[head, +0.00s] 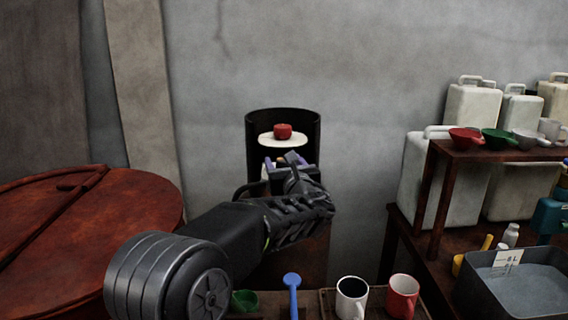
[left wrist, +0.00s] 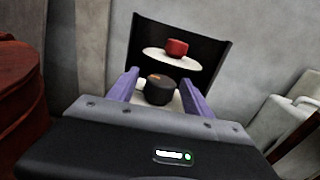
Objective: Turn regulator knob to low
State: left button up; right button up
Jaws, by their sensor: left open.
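A dark round knob (left wrist: 160,90) with a small orange mark on top shows in the left wrist view; it looks like the regulator knob. It sits on a pale surface, in front of and below a white disc (left wrist: 171,59) that carries a small red object (left wrist: 176,47). My left gripper (head: 285,161) is open, its purple fingers on either side of the knob in the left wrist view. I cannot tell whether they touch it. In the head view my gripper and arm hide the knob. My right gripper is not in view.
A curved black shield (head: 254,135) stands behind the disc. A large rusty-red lid (head: 140,200) is at left. A wooden shelf (head: 433,187) with bowls and pale canisters is at right.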

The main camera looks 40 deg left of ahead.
pick_arm(q)
jog(key=shift+c, duration=0.6)
grip_shut()
